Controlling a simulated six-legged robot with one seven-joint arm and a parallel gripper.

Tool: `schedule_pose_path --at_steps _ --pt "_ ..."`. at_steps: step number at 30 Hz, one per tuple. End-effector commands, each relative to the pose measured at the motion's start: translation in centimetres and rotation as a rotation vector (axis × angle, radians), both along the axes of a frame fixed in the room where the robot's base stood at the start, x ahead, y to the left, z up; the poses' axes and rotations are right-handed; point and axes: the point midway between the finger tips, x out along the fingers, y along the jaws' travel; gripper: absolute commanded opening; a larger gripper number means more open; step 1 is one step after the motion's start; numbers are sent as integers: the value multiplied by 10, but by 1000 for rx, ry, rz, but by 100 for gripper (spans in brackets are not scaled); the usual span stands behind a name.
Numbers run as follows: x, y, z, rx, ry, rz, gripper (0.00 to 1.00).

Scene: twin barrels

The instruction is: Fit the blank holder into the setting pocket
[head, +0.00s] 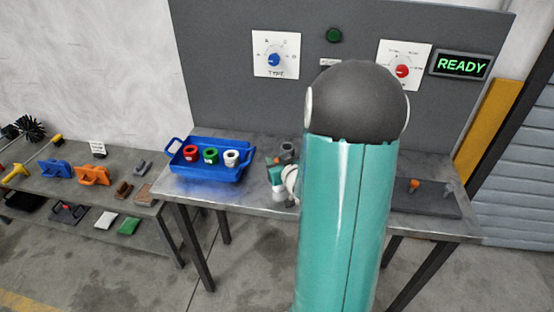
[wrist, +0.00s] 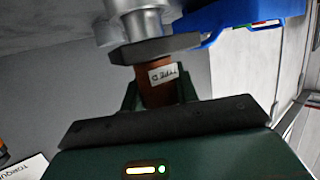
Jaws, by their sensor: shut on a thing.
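In the wrist view my gripper (wrist: 158,92) is shut on the brown, round grip of a piece with a small white label, which I take for the blank holder (wrist: 150,98). I cannot tell whether these are one piece or only touching. In the head view my teal arm hides most of the gripper and the held piece. I cannot make out the setting pocket for certain.
A blue tray (head: 207,176) holding red, green and white ringed pieces stands on the table's left. A dark plate (head: 425,203) with an orange-topped peg lies at right. The panel behind has a blue dial (head: 274,60), a red dial (head: 402,71) and a READY sign (head: 461,65).

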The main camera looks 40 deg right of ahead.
Motion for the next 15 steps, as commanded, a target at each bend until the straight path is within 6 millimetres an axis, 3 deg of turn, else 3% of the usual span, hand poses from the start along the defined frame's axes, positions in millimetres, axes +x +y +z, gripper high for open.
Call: schedule_pose_path --at_steps 15 --pt "0 0 -11 -1 -1 0 0"
